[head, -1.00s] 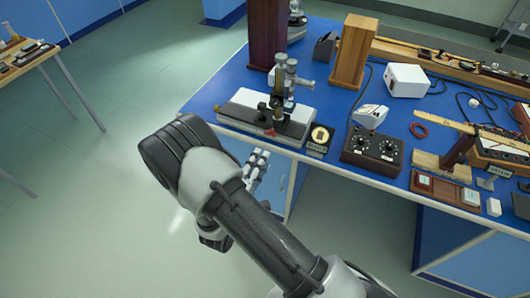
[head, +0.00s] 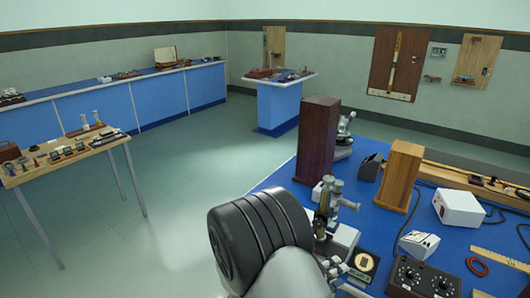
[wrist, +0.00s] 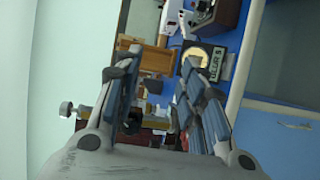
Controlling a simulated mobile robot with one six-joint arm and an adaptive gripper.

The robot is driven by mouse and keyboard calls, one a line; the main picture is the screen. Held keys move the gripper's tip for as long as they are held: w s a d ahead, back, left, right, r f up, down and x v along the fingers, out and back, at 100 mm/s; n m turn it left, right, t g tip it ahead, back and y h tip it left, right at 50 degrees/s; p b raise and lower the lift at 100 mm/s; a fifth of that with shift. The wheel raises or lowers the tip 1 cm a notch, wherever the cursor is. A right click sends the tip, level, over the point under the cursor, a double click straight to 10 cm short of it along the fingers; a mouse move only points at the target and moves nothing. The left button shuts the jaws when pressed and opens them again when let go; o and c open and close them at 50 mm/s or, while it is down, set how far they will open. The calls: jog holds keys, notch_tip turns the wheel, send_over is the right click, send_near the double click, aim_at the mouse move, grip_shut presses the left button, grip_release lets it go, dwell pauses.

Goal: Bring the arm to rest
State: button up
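My arm shows at the bottom centre of the head view, its dark ribbed joint in front of the blue bench. My gripper (wrist: 160,58) is in the wrist view with its two fingers apart and nothing held between them. In the head view the gripper is mostly hidden behind my arm. The wrist picture is turned sideways, with the bench beyond the fingers. A brass-and-grey microscope (head: 325,208) stands on the bench just beyond my arm in the head view. How far the fingers are from it I cannot tell.
A round-disc plaque (head: 363,262) and a black dial box (head: 424,280) lie right of my arm. A dark wooden column (head: 318,135) and a lighter block (head: 398,175) stand behind. A side table (head: 75,158) stands left. The floor (head: 190,215) between is clear.

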jog(key=s+d+r+m+g+y, duration=0.25)
jog(key=s+d+r+g, duration=0.2)
jog(key=s, duration=0.25)
jog(key=s+d+r+m+g+y, duration=0.25)
jog(key=s+r+g, duration=0.2)
jog(key=s, duration=0.35)
jog(key=s+a+r+m+t+y, duration=0.1)
jog(key=s+a+r+t+y, duration=0.4)
jog(key=a+y, duration=0.4)
jog(key=s+a+r, duration=0.1)
jog(key=s, duration=0.1)
jog(key=shift+s+t+y, duration=0.3)
jog(key=shift+y, duration=0.1)
